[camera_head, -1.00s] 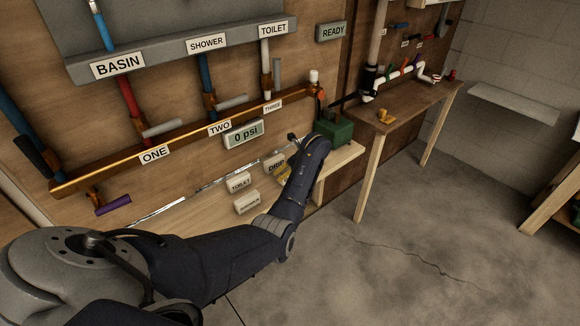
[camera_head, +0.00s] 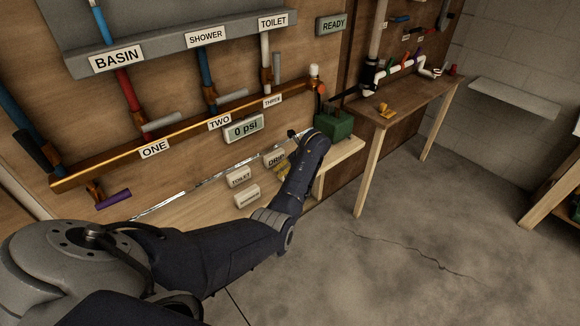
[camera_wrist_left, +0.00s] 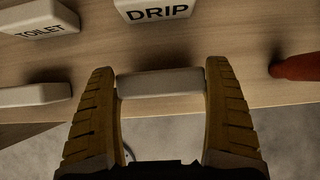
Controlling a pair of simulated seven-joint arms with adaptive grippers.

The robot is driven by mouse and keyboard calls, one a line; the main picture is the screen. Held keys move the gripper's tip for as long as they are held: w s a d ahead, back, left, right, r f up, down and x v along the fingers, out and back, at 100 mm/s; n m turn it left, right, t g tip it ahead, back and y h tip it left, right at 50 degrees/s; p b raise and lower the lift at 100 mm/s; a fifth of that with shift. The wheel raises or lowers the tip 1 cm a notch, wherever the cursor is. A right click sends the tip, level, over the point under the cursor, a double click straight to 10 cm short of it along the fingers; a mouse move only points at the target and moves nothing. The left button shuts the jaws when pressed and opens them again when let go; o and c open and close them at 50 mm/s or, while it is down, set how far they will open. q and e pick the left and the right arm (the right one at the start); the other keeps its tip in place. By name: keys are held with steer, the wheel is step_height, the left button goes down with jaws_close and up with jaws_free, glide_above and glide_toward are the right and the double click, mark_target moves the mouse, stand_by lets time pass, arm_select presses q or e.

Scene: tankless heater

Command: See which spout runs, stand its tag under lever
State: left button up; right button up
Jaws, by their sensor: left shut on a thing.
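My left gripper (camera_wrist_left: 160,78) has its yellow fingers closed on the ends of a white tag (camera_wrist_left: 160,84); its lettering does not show. In the head view my left forearm hides this tag. The DRIP tag (camera_wrist_left: 155,10) stands just beyond, and the TOILET tag (camera_wrist_left: 40,18) is at the upper left. Another white tag (camera_wrist_left: 35,95) lies left of the fingers. In the head view the DRIP (camera_head: 275,158), TOILET (camera_head: 239,178) and third tag (camera_head: 247,196), too small to read, are on the wooden shelf. Grey levers (camera_head: 163,125) sit on the pipes above labels ONE, TWO and THREE.
A copper manifold (camera_head: 190,132) crosses the wall above a gauge reading 0 psi (camera_head: 243,129). A READY display (camera_head: 331,25) is above. A green box (camera_head: 335,124) stands at the shelf's right end. An orange-red object (camera_wrist_left: 298,67) is right of my fingers.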

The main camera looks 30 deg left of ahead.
arm_select(q)
steer(key=shift+f, duration=0.4)
steer(key=o, duration=1)
steer(key=shift+c, duration=0.2)
steer(key=v, duration=1.2)
